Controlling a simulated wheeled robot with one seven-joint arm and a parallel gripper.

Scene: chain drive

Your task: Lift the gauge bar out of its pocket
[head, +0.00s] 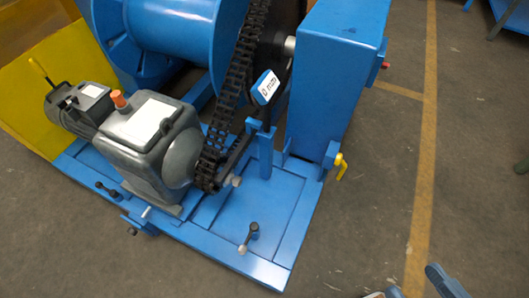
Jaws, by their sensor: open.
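A yellow bent handle (341,168) stands out at a small blue pocket-like bracket (329,156) at the lower right corner of the blue cabinet. It looks like the gauge bar's end; the rest of it is hidden, and I cannot tell how deep it sits. My gripper (416,288) shows only partly at the bottom edge, right of centre. Its blue-grey fingertips are apart, with bare floor between them. It is open, empty and well apart from the yellow handle, lower and to the right in the picture.
The blue cabinet (342,62) stands above the blue base frame (272,248). A black chain (238,75) runs down beside the grey motor gearbox (150,140). A blue-edged label plate (265,87) stands by the chain. Grey floor right of the frame is clear, crossed by a yellow line (425,150).

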